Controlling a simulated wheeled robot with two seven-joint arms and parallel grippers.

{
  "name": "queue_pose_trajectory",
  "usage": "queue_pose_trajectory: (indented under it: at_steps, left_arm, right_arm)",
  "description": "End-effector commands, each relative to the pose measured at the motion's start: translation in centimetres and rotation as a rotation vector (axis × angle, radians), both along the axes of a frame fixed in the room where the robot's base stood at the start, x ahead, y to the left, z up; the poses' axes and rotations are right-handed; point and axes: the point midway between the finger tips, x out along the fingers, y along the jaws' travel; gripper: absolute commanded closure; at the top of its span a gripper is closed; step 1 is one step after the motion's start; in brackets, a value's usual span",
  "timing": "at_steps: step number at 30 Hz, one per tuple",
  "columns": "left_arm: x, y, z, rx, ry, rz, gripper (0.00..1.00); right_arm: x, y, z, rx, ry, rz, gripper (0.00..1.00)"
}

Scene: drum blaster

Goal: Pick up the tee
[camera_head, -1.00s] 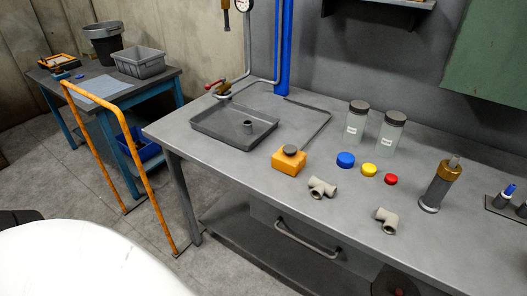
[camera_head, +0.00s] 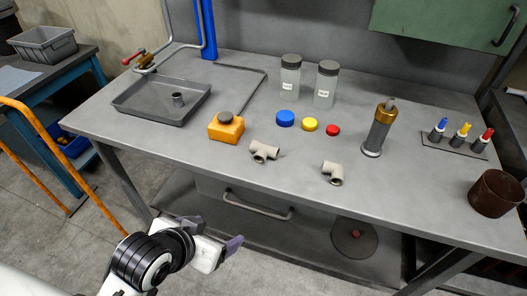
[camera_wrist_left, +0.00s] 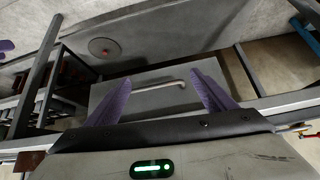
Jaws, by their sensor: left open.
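A grey-beige tee (camera_head: 264,151) lies on the workbench near its front edge, in front of the orange box. A second fitting of the same colour (camera_head: 333,172) lies to its right; it looks like an elbow. My left gripper (camera_head: 212,234) is low in the head view, in front of the bench and below its top, well short of the tee. Its purple fingers are apart and empty, and they also show in the left wrist view (camera_wrist_left: 160,92). A small purple tip at that view's left edge looks like my right gripper (camera_wrist_left: 5,45); its state is unclear.
The bench front edge and a drawer handle (camera_head: 257,205) are close to my left gripper. On the bench are a grey tray (camera_head: 135,100), an orange box (camera_head: 226,129), coloured caps, two jars and a brass-topped cylinder (camera_head: 378,135). An orange rail (camera_head: 60,150) stands at left.

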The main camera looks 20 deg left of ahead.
Motion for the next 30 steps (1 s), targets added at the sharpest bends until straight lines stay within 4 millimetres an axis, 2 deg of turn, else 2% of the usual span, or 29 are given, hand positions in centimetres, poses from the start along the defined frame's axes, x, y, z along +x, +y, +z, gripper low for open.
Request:
queue_pose_trajectory:
  at_steps: [1, 6, 12, 15, 21, 30]
  left_arm:
    - [2.2, -0.4, 1.5, -0.010, -0.078, 0.005, 0.23]
    - [7.6, -1.6, 6.1, -0.051, -0.304, 0.013, 0.23]
    - [11.3, -2.8, 10.2, -0.087, -0.484, 0.006, 0.23]
    - [12.6, -3.1, 10.6, -0.094, -0.514, 0.004, 0.23]
    - [15.4, -3.4, 9.5, -0.095, -0.515, 0.003, 0.23]
    - [17.9, -4.1, 8.2, -0.095, -0.513, 0.003, 0.23]
  right_arm:
    - [0.0, 0.0, 0.0, 0.000, -0.001, 0.000, 0.57]
    - [0.1, 0.0, 0.1, 0.001, -0.004, 0.000, 0.57]
    - [0.2, 0.0, 0.2, 0.002, -0.007, -0.001, 0.57]
    - [0.3, 0.0, 0.2, 0.001, -0.009, 0.000, 0.57]
    - [0.4, 0.1, 0.0, 0.002, -0.011, 0.000, 0.57]
    - [0.5, 0.1, 0.0, 0.002, -0.014, 0.001, 0.57]
